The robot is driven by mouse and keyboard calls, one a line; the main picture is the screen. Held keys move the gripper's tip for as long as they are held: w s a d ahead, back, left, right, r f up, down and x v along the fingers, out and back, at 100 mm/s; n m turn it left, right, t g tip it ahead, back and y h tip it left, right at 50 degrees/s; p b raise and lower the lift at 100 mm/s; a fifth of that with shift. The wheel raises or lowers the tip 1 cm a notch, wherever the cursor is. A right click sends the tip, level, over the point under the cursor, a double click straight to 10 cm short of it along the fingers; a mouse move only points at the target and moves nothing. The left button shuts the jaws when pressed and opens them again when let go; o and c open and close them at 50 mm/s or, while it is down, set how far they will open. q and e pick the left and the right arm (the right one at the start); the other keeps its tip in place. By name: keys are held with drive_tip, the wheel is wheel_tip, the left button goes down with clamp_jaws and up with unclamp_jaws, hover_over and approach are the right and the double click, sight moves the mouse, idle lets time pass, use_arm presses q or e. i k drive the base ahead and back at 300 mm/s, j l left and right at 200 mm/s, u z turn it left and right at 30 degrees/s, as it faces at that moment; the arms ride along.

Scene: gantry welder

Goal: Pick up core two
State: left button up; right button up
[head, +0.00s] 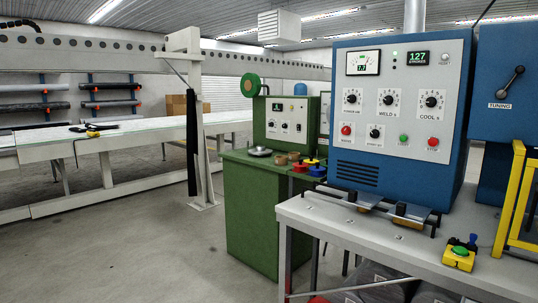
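I cannot tell which object is core two; no label with that name is readable in the head view. Several small round pieces sit at the front right of a green cabinet (250,215): brown ones (293,157), a blue one (318,171) and a red one (301,167), with yellow tops among them. Dark and grey rolls (110,94) lie on wall racks at the far left. Neither of my grippers is in view.
A blue control panel box (400,110) stands on a white table (400,250) at the right. A yellow button box (460,257) and yellow frame (515,200) are near its right end. A long bench (130,133) runs left. The floor between is clear.

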sight(294, 156)
drive_tip(key=i+j+u, duration=0.3)
drive_tip(key=i, duration=0.15)
drive_tip(key=i+u, duration=0.5)
drive_tip(key=i, duration=1.1)
drive_tip(key=i+j, duration=0.15)
drive_tip(key=i, duration=1.05)
drive_tip(key=l+z, duration=0.05)
